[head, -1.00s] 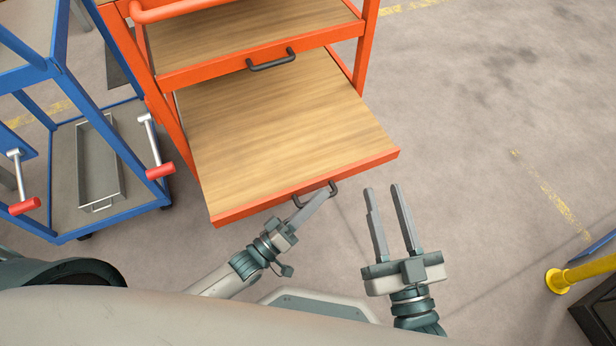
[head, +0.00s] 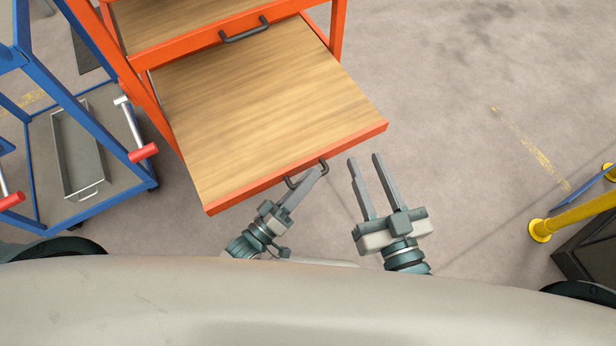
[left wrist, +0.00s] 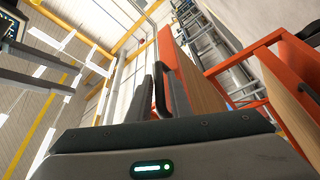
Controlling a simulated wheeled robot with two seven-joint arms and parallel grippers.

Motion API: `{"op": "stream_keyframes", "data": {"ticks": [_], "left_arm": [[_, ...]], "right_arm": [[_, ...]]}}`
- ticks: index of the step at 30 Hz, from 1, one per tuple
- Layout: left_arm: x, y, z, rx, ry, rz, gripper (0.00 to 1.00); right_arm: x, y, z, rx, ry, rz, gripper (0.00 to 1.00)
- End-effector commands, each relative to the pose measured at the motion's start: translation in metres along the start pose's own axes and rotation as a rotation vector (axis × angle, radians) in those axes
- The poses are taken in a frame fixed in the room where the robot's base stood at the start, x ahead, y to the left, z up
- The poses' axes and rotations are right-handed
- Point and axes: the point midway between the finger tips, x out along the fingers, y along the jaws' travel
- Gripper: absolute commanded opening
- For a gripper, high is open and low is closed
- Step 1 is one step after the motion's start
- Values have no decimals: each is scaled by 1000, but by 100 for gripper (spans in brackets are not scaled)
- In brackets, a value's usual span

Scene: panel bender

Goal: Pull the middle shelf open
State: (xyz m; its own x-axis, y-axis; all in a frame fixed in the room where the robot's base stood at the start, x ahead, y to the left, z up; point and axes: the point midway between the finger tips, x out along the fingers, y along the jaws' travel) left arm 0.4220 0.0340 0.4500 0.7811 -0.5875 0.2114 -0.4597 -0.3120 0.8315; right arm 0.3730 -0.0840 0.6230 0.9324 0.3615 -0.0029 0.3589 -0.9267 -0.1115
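The wood-topped shelf (head: 265,115) with an orange front edge sticks well out of the orange cart, below a higher shelf. Its dark handle (head: 322,164) is on the front edge. My left gripper (head: 310,180) is at this handle, its fingers close together. In the left wrist view, the fingers (left wrist: 152,95) sit against the dark handle (left wrist: 161,70) and appear shut on it; the orange shelf front is just beyond. My right gripper (head: 365,180) is open and empty, to the right of the handle, apart from the shelf.
A higher shelf with its own handle (head: 244,29) is above. A blue cart (head: 85,215) with a metal tray (head: 78,150) and red-handled tools stands left. A yellow post (head: 542,230) and a dark box (head: 590,245) are at right. The floor between is clear.

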Motion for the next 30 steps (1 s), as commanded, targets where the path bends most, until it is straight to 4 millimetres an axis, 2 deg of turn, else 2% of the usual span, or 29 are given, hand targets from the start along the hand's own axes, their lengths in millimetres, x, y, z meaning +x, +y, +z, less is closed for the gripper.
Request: {"op": "stream_keyframes", "data": {"ticks": [8, 14, 30], "left_arm": [[-6, 0, 0, 0, 0, 0, 18], [-27, 0, 0, -1, -1, -2, 18], [-132, -1, 0, 0, -1, -3, 18]], "right_arm": [[0, 0, 0, 0, 0, 0, 31], [0, 0, 2, 2, -14, 0, 31], [0, 2, 7, 2, -37, 3, 31]]}}
